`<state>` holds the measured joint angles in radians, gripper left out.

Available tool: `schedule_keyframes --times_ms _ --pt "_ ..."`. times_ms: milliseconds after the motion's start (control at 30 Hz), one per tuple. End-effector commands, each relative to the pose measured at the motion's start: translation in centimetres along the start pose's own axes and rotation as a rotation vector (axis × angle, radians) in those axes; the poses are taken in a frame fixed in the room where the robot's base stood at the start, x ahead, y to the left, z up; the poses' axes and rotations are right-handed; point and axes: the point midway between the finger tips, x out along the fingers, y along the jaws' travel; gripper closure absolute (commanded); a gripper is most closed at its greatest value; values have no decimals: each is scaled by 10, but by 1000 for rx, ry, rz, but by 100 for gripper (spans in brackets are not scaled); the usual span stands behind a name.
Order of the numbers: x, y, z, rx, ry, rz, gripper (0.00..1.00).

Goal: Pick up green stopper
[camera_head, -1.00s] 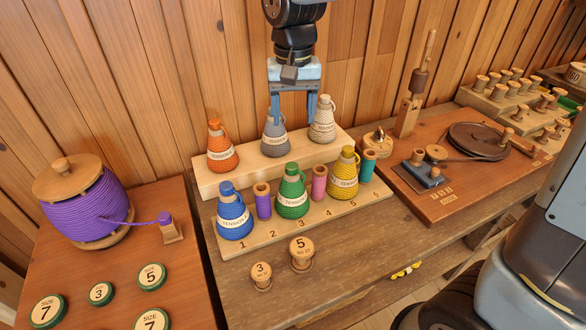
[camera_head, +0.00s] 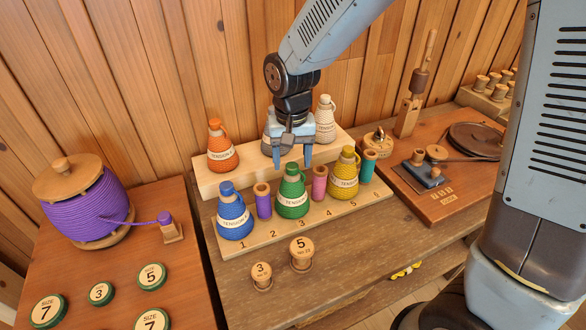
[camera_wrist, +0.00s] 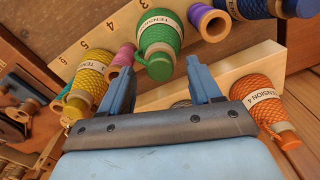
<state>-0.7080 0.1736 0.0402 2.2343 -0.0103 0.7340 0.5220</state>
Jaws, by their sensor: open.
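The green stopper (camera_head: 292,169) sits in the neck of the green rope-wrapped flask (camera_head: 292,199), which stands upright in the front row of the numbered wooden rack (camera_head: 262,240). In the wrist view the stopper (camera_wrist: 159,69) lies between the two fingertips in the picture. My gripper (camera_head: 292,162) is open and empty, pointing down, its blue fingers on either side of the stopper in the picture. I cannot tell the exact height gap; no contact shows. My gripper (camera_wrist: 160,66) also shows in the wrist view.
A purple spool (camera_head: 263,201) and a pink spool (camera_head: 319,184) stand close beside the green flask. Blue (camera_head: 234,214) and yellow (camera_head: 344,178) flasks stand farther out. Orange (camera_head: 221,150), grey and white (camera_head: 325,120) flasks stand on the raised step behind; my gripper partly hides the grey one.

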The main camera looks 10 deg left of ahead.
Motion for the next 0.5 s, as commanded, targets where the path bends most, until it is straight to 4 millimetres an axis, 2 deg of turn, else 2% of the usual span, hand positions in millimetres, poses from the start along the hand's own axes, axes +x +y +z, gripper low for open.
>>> schedule_keyframes --times_ms 133,400,500 --pt "13 0 0 1 -2 1 37" --pt "15 1 0 1 0 0 37" --pt "15 1 0 1 0 0 46"
